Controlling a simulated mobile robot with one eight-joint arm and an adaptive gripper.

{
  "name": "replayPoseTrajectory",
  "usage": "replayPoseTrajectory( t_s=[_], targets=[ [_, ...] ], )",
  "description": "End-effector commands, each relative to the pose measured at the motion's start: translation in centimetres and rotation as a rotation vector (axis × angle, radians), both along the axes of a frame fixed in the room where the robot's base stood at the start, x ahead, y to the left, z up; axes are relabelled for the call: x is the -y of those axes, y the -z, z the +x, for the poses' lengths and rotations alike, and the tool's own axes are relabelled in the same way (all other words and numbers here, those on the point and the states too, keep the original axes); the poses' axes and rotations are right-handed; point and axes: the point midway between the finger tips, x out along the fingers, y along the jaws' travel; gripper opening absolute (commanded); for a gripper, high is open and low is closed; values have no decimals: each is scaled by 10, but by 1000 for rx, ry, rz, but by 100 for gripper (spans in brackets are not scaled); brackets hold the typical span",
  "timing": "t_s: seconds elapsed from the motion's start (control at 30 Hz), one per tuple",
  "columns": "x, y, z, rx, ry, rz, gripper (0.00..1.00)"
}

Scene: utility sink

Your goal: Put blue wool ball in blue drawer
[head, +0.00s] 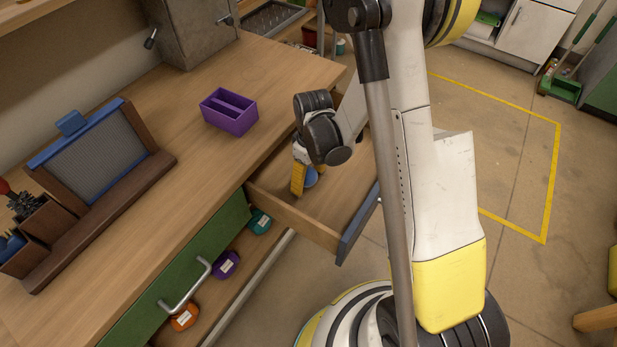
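The blue drawer (357,225) is pulled out from the workbench. Its front is dark blue and its inside is bare wood. My gripper (306,182) points down into the drawer near its left side, with yellow fingers. A small part of a blue thing, which looks like the blue wool ball (311,178), shows between and behind the fingers. Most of it is hidden by the gripper. I cannot tell whether the fingers press on it or stand apart from it, or whether it rests on the drawer floor.
A purple divided box (229,111) stands on the workbench (190,170). A framed mesh panel (98,158) and a brush holder stand at the left.

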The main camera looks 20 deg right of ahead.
Motion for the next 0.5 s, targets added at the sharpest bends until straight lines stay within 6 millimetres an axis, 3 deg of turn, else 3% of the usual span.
replayPoseTrajectory(
  t_s=[0.27, 0.5],
  targets=[
    [0, -3, 0, 0, 0, 0, 74],
    [2, -47, 1, 0, 0, 0, 74]
  ],
)
